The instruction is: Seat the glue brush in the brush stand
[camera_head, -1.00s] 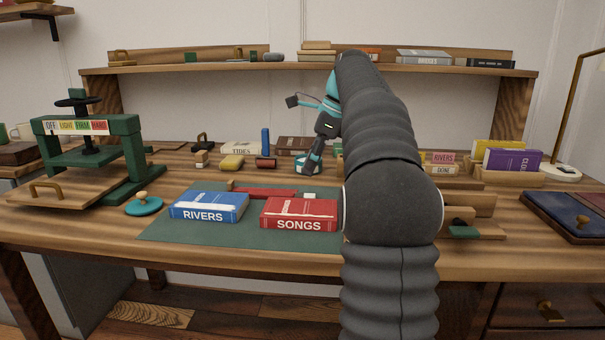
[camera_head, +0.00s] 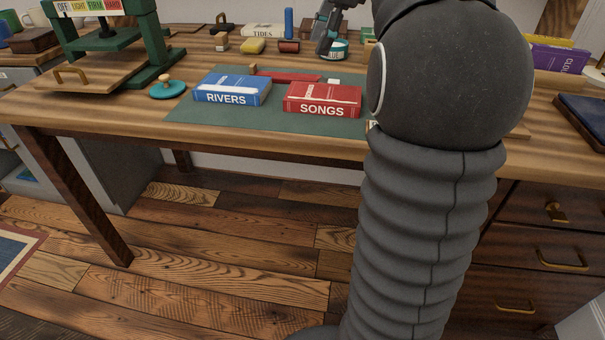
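My gripper (camera_head: 326,47) shows in part at the top of the head view, pointing down at the back of the bench. Its fingertips are beside or in front of a small round white-and-teal pot (camera_head: 341,50); I cannot tell whether they touch it. The fingers are small and dark, so I cannot tell whether they are open or hold anything. I cannot make out the glue brush or the brush stand. My own arm covers much of the right side of the bench.
A blue RIVERS book (camera_head: 232,88) and a red SONGS book (camera_head: 322,99) lie on a green mat (camera_head: 210,112). A green press (camera_head: 150,45) stands at the left, with a teal round knobbed piece (camera_head: 168,89) near it. Dark blue panel (camera_head: 585,118) lies far right.

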